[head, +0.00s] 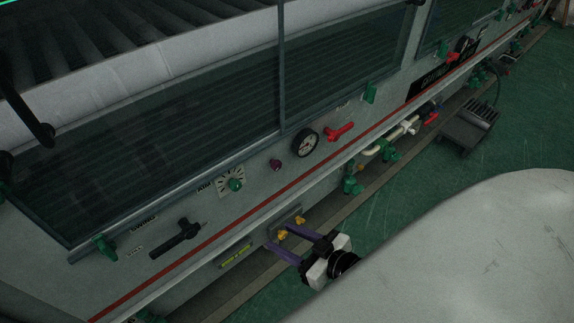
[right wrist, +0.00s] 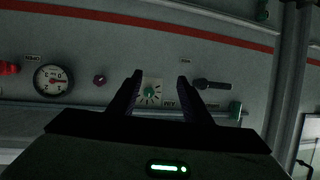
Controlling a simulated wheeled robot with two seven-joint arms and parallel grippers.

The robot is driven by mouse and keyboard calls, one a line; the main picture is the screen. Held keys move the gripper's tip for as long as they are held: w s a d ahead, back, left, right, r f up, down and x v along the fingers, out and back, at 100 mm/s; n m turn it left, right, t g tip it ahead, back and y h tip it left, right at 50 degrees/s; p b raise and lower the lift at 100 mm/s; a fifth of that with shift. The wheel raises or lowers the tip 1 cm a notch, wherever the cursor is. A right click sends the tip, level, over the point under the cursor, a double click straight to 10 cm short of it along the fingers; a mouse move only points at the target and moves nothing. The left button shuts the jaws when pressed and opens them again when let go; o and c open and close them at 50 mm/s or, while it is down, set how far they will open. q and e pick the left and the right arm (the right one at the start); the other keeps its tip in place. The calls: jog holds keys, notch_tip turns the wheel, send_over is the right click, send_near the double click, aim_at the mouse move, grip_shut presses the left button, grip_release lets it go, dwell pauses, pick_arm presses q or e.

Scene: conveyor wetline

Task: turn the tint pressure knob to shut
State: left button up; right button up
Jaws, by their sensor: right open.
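A green knob (head: 235,184) sits on a pale dial plate with marks around it on the machine's front panel. It also shows in the right wrist view (right wrist: 149,92), upside down and framed between my fingers. My right gripper (head: 277,233) is open and empty, in front of the panel, below and right of the green knob in the head view. My left gripper is out of view.
A round gauge (head: 305,143) and a red handle (head: 340,132) are further right on the panel. A black lever handle (head: 177,238) is to the left. A red stripe (head: 260,205) runs below the controls. Green floor (head: 400,210) lies open in front.

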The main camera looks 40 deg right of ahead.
jog(key=w+d+f+t+b, duration=0.1)
jog(key=w+d+t+b, duration=0.3)
jog(key=d, duration=0.4)
jog(key=m+h+b, duration=0.1)
jog(key=h+b, duration=0.1)
send_near(279, 167)
jog(key=shift+t, duration=0.4)
jog(key=w, duration=0.2)
jog(key=w+b, duration=0.1)
jog(key=w, duration=0.1)
jog(key=w+b, duration=0.1)
jog(key=w, duration=0.2)
jog(key=shift+a+f, duration=0.2)
jog(key=shift+a, duration=0.1)
jog(key=shift+w, duration=0.35)
jog(key=c, duration=1.1)
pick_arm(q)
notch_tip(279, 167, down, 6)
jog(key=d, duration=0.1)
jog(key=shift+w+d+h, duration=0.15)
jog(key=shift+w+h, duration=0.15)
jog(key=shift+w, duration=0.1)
